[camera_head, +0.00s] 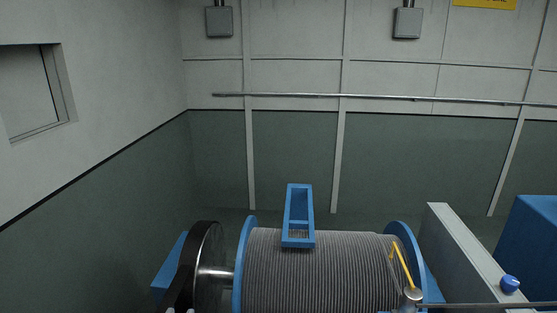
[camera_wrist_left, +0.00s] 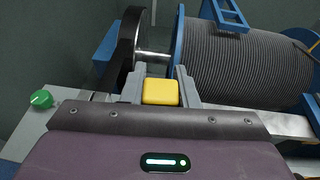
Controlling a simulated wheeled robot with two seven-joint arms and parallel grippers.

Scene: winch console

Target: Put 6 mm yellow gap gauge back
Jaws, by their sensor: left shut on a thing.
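In the left wrist view my left gripper (camera_wrist_left: 160,90) is shut on a yellow block, the gap gauge (camera_wrist_left: 160,92), held between its two grey fingers. Only the gauge's rounded yellow face shows; its size marking cannot be read. The gripper is in front of the winch drum (camera_wrist_left: 255,60), near the dark disc and shiny shaft at the drum's left end. In the head view the gauge is not visible; only small pale tips show at the bottom edge, left of the drum. A holder for the gauge cannot be made out. My right gripper is not in view.
The rope-wound drum (camera_head: 320,270) has blue flanges and a blue frame (camera_head: 299,215) above it. A yellow pointer (camera_head: 402,264) stands at its right. A blue knob (camera_head: 510,283) and a green knob (camera_wrist_left: 41,99) sit on console parts. A grey ledge (camera_head: 465,250) runs at right.

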